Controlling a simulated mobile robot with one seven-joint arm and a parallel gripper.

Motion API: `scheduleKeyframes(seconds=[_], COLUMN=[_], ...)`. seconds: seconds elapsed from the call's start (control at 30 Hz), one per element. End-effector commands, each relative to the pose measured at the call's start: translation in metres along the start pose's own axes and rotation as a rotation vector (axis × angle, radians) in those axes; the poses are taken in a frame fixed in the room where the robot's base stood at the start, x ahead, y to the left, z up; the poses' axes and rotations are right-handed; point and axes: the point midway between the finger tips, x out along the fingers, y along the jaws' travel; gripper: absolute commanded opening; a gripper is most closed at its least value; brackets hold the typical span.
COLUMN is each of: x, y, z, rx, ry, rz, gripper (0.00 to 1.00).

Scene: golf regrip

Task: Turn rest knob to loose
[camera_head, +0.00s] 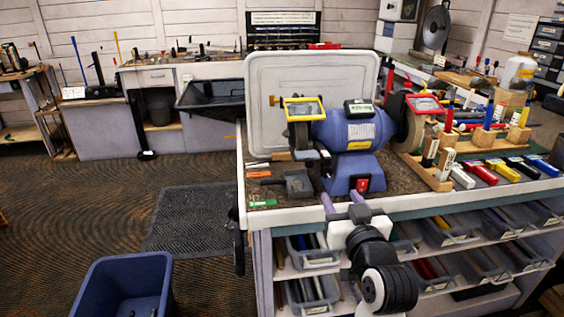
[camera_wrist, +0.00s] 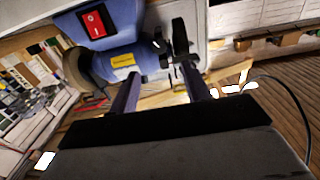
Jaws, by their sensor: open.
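A blue bench grinder (camera_head: 352,130) stands on the workbench, with a wheel (camera_head: 301,134) at its left and another at its right. A dark tool rest part (camera_head: 326,160) sits low beside the left wheel. Dark parts of the rest (camera_wrist: 180,42) also show in the wrist view, near the right fingertip. I cannot clearly pick out the knob on them. My gripper (camera_head: 342,199) is open and empty at the bench's front edge, in front of the grinder and its red switch (camera_head: 362,185). In the wrist view the gripper (camera_wrist: 160,72) has its two fingers apart, pointing toward the grinder.
A grey board (camera_head: 300,75) stands behind the grinder. A small dark block (camera_head: 298,184) lies left of its base. A wooden rack (camera_head: 440,165) and several coloured grips are at the right. Bins (camera_head: 315,255) fill the shelves below. A blue tub (camera_head: 125,285) stands on the floor.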

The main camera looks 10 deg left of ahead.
Motion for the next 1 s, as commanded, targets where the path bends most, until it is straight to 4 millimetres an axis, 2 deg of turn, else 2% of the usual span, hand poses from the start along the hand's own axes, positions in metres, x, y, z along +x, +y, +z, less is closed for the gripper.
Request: scheduleKeyframes(seconds=[0.07,0.17,0.27,0.7,0.83,1.0], x=[-0.003,0.002,0.016,0.106,0.122,0.132], y=[0.005,0.006,0.006,0.005,0.007,0.006], z=[0.0,-0.001,-0.002,-0.003,-0.002,-0.001], rx=[0.0,0.0,0.001,0.0,0.0,0.0], ry=[0.001,0.001,0.0,-0.001,0.0,0.001], rz=[0.01,0.009,0.008,0.008,0.01,0.011], gripper=[0.47,0.47,0.47,0.47,0.47,0.47])
